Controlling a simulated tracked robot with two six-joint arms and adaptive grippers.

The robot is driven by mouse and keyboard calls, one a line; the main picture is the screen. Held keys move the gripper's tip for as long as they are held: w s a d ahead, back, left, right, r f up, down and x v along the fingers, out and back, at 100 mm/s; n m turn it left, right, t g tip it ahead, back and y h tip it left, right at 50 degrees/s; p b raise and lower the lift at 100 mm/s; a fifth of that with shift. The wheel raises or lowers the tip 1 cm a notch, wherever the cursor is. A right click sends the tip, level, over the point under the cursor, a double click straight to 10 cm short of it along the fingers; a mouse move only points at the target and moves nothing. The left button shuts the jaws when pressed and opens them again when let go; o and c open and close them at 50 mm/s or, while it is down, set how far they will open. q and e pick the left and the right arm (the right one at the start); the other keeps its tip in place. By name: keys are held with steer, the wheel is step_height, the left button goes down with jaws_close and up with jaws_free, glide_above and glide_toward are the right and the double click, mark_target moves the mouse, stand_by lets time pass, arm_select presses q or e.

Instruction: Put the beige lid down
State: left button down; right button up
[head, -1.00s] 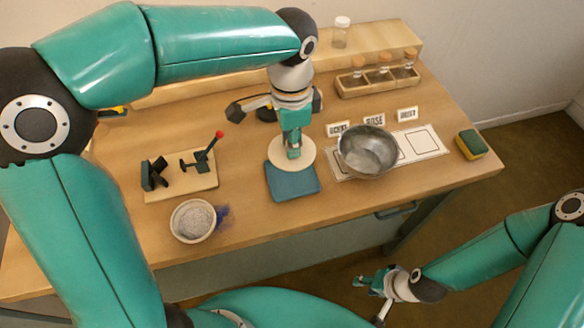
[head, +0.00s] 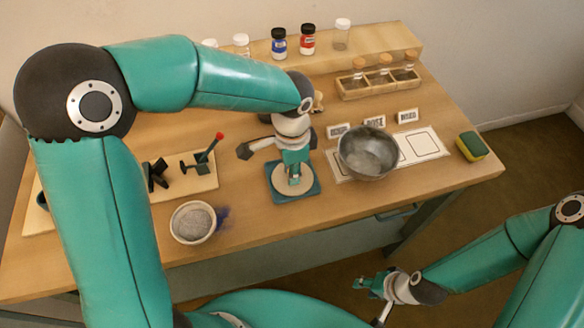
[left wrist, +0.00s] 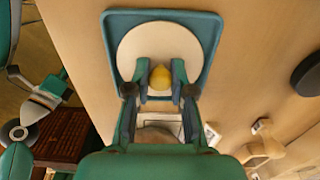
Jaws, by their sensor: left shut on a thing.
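The beige lid (head: 306,182) is a flat round disc, and it also shows in the left wrist view (left wrist: 150,38) with a yellow knob (left wrist: 160,78). My left gripper (head: 294,181) is shut on the knob, fingers on either side of it in the left wrist view. The lid is level and lies within the outline of the square blue mat (head: 300,198), whose raised-looking border shows around it. I cannot tell whether the lid touches the mat. My right gripper (head: 373,284) is off the table's front edge, too small to read.
A metal bowl (head: 368,153) stands close right of the mat, on a white printed sheet (head: 425,145). A bowl of grey powder (head: 193,222) is at front left. A jar rack (head: 380,82) and sponge (head: 472,146) are right.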

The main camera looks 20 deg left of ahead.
arm_select(q)
steer(key=shift+f, duration=0.15)
steer(key=c, duration=1)
jaws_free()
step_height(320, 180, up, 12)
steer(key=shift+r, duration=0.2)
